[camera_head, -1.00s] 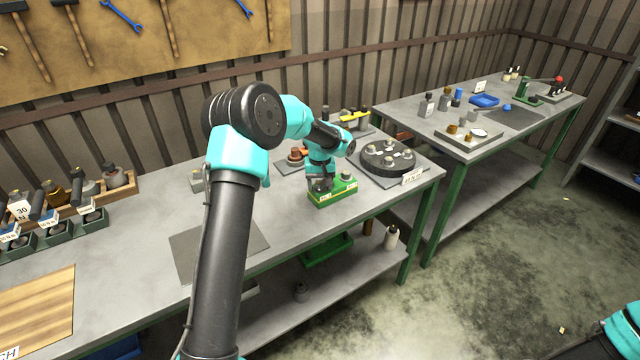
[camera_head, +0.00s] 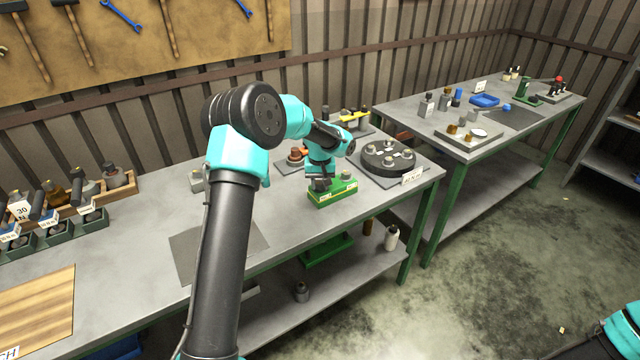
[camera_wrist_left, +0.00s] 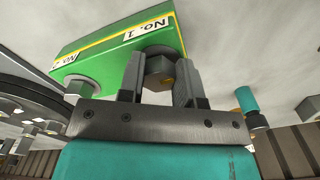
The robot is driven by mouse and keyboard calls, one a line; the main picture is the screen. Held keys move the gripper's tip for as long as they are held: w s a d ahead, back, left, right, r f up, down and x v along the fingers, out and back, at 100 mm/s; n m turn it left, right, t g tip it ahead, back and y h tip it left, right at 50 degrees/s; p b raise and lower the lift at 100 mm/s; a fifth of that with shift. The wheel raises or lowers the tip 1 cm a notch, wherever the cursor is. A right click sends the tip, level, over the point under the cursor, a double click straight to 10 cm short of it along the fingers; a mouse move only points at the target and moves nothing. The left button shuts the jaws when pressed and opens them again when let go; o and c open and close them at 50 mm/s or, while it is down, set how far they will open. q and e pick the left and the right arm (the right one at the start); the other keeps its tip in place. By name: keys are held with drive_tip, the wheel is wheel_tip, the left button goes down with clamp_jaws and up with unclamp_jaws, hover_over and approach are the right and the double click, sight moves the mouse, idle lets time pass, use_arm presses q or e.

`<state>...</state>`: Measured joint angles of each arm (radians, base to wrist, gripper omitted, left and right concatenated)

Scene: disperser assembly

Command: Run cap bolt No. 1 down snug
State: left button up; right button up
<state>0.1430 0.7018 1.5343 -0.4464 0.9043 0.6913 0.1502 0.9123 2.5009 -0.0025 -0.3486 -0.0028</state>
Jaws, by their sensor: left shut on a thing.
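A green block (camera_head: 333,194) with a yellow stripe stands on the grey bench, and it fills the upper left of the left wrist view (camera_wrist_left: 105,60). Its labels read No. 1 and No. 2. My left gripper (camera_head: 319,182) points down at the block's left end. In the left wrist view its fingers are shut around the hex head of cap bolt No. 1 (camera_wrist_left: 158,72), beside the No. 1 label. The bolt's shank and seat are hidden. The other cap bolt (camera_head: 346,174) stands free at the No. 2 end. My right gripper is out of view.
A round dark fixture with several bolts (camera_head: 388,158) stands close to the right of the block. An orange-brown part (camera_head: 297,153) sits behind my left wrist. The grey mat (camera_head: 195,250) at the left is bare. The bench's front edge is close to the block.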

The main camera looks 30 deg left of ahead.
use_arm(q)
drive_tip(key=shift+m, duration=0.3)
drive_tip(key=m, duration=0.4)
drive_tip(key=shift+a, duration=0.15)
drive_tip(key=m, duration=0.5)
drive_tip(key=shift+a, duration=0.15)
drive_tip(key=m, duration=0.5)
drive_tip(key=shift+a, duration=0.15)
drive_tip(key=m, duration=0.5)
drive_tip(key=shift+w, duration=0.2)
drive_tip(key=shift+a, duration=0.1)
drive_tip(key=o, duration=0.9)
